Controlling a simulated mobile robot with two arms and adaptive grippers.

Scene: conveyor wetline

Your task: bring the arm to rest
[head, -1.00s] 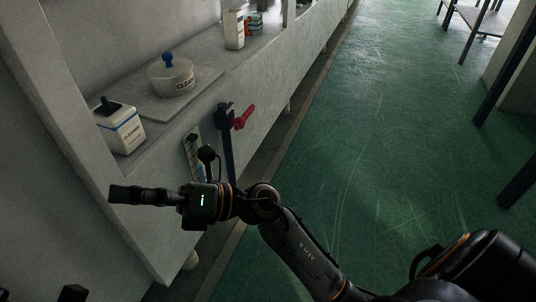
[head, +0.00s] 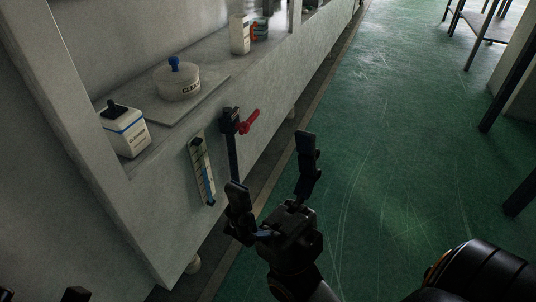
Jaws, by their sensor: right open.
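My right gripper (head: 272,175) is open and empty. Its two black fingers point up in the picture, over the green floor and the foot of the white counter. It looks apart from the counter front, though its left finger overlaps the lower end of the dark bar there. At the bottom left corner, small dark tips (head: 75,294) show, probably of my left gripper; too little of them is in view to tell their state.
On the counter (head: 195,125) stand a cleaner bottle (head: 125,132), a lidded tub (head: 177,82) and a white carton (head: 240,35). A red-handled clamp (head: 248,122) and a gauge strip (head: 202,170) are on its front. The green floor (head: 390,150) is free; a dark-legged table (head: 485,25) stands far right.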

